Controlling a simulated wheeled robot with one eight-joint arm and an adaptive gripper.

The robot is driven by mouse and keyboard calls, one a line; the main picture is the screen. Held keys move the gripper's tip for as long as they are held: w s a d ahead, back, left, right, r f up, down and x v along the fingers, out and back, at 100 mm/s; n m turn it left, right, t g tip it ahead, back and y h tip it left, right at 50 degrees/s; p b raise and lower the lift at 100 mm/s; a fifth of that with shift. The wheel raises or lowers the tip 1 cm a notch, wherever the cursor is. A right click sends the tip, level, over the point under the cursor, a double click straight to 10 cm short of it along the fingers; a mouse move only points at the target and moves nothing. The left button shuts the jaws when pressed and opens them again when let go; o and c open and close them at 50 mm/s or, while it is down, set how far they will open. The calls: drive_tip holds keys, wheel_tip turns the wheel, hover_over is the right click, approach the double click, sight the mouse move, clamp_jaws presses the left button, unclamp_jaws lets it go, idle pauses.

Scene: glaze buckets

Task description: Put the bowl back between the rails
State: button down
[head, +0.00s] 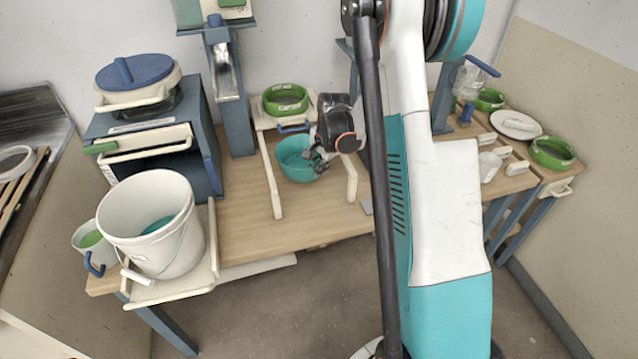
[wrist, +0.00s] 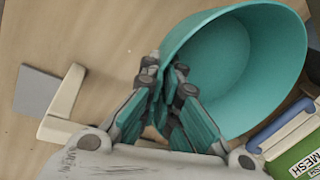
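The teal bowl (head: 292,160) is above or on the wooden table, between two cream rails, the left one (head: 270,178) and the right one (head: 351,180). I cannot tell whether it touches the table. My gripper (head: 318,162) is at the bowl's right side. In the wrist view, the gripper (wrist: 166,72) has its fingers on either side of the wall of the bowl (wrist: 235,70), pinching it near the rim. The bowl looks empty. A cream rail end (wrist: 66,100) shows at the left of the wrist view.
A large white bucket (head: 150,225) stands at the table's left front. More green-rimmed sieves (head: 552,152) lie at the right. Table between bowl and bucket is clear.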

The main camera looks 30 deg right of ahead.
drive_tip(key=shift+s+b+x, duration=0.2)
drive_tip(key=shift+x, duration=0.65)
drive_tip(key=shift+s+b+x, duration=0.15)
drive_tip(key=shift+b+x, duration=0.1)
drive_tip(key=shift+x, duration=0.55)
drive_tip(key=shift+s+b+x, duration=0.2)
drive_tip(key=shift+x, duration=0.65)
drive_tip(key=shift+d+f, duration=0.1)
drive_tip(key=shift+f, duration=0.15)
drive_tip(key=c, duration=1.8)
unclamp_jaws()
drive_tip(key=p+v, duration=0.3)
drive_tip(key=v, duration=0.9)
drive_tip(key=shift+r, duration=0.15)
